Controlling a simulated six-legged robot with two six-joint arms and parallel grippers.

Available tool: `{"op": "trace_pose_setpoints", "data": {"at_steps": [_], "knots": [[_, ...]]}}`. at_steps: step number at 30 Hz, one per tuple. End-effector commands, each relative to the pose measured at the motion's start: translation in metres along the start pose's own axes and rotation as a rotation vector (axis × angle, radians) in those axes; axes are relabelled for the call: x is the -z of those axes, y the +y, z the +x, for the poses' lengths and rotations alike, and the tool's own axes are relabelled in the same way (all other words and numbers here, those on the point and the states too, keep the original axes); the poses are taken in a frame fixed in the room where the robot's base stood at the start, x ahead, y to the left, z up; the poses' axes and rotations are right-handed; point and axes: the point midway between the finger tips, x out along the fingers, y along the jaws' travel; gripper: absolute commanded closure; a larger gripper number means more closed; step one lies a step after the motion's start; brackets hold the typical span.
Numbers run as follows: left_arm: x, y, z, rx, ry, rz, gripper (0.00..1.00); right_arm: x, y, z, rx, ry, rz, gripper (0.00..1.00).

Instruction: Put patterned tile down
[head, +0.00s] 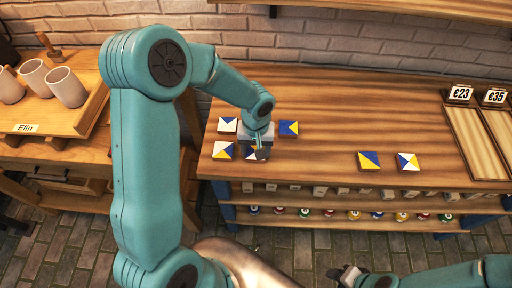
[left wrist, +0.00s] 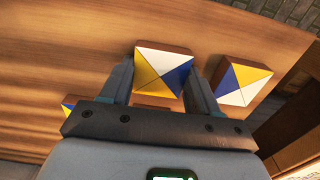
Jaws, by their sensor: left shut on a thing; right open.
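My left gripper (head: 261,153) is shut on a patterned tile (left wrist: 163,72) with white, yellow and blue triangles. The tile sits between both fingers in the left wrist view, low over the wooden table (head: 330,120); I cannot tell whether it touches the top. In the head view the gripper mostly hides it. A white-and-blue tile (head: 228,125) and a blue-and-yellow tile (head: 289,128) lie behind it to either side. Another tile (head: 223,150) lies to its left. My right gripper (head: 346,274) is open and empty, low in front of the table.
Two more tiles, one yellow and blue (head: 369,160) and one mixed (head: 408,162), lie right of the middle. Price signs (head: 460,92) and trays stand at far right. A wooden crate with cups (head: 66,87) stands at left. The table's back middle is clear.

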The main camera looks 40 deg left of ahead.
Motion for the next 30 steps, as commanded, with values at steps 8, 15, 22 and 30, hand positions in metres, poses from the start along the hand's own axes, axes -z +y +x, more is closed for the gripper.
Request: {"op": "trace_pose_setpoints", "data": {"at_steps": [8, 15, 22, 30], "knots": [[0.000, 0.000, 0.003, -0.001, 0.001, 0.000, 0.73, 0.000, 0.001, 0.004, 0.000, 0.000, 0.000, 0.57], [0.000, 0.000, 0.002, 0.000, 0.001, 0.000, 0.13, 0.000, 0.001, 0.004, 0.000, 0.000, 0.000, 0.57], [0.000, 0.000, -0.001, 0.000, 0.001, 0.000, 0.13, 0.000, 0.000, 0.000, 0.000, 0.000, 0.000, 0.57], [0.002, 0.001, -0.048, -0.003, 0.008, -0.001, 0.13, 0.000, -0.001, -0.001, 0.000, 0.000, 0.000, 0.57]]}}
